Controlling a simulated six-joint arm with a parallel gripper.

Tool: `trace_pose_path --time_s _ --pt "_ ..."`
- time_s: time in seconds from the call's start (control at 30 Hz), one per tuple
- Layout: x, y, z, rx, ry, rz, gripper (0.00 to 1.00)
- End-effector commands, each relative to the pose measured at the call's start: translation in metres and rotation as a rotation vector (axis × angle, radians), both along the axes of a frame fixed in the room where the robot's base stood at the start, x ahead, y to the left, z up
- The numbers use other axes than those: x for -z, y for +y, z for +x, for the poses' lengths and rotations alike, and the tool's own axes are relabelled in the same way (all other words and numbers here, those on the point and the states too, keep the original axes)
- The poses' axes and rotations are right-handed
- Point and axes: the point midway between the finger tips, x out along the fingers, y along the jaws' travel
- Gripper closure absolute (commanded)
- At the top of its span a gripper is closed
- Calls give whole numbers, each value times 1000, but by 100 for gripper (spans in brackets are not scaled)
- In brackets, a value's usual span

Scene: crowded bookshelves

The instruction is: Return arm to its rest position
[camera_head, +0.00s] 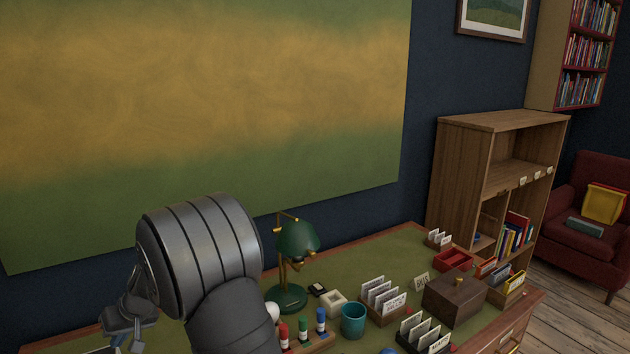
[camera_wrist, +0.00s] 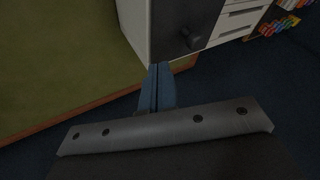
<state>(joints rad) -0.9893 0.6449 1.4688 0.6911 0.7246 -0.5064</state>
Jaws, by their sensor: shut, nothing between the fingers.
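My arm fills the lower left of the head view, with a large grey joint in front of the desk. My gripper (camera_head: 128,322) is at the far lower left, partly cut off and partly hidden by the arm. In the wrist view my gripper's blue fingers (camera_wrist: 157,88) are together with nothing between them. Below them in the wrist view are the green desk top (camera_wrist: 60,60), its wooden edge and dark floor.
A green lamp (camera_head: 296,240), teal cup (camera_head: 353,320), card holders and wooden box (camera_head: 455,298) crowd the desk's right part. A bookshelf (camera_head: 463,175) and red armchair (camera_head: 590,240) stand beyond. In the wrist view, a white drawer cabinet (camera_wrist: 238,20) is near the fingers.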

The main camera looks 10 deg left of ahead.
Motion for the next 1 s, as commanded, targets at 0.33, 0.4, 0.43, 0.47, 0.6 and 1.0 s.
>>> trace_pose_path --time_s 0.33,0.4,0.43,0.47,0.6,1.0 --pt "13 16 -20 2 2 1 100" --pt "13 6 -10 3 3 1 100" --pt "13 2 -6 2 2 1 100" --pt "13 -3 -1 3 3 1 100" --pt "12 -23 19 3 1 0 100" --pt "8 -76 78 2 1 2 100"
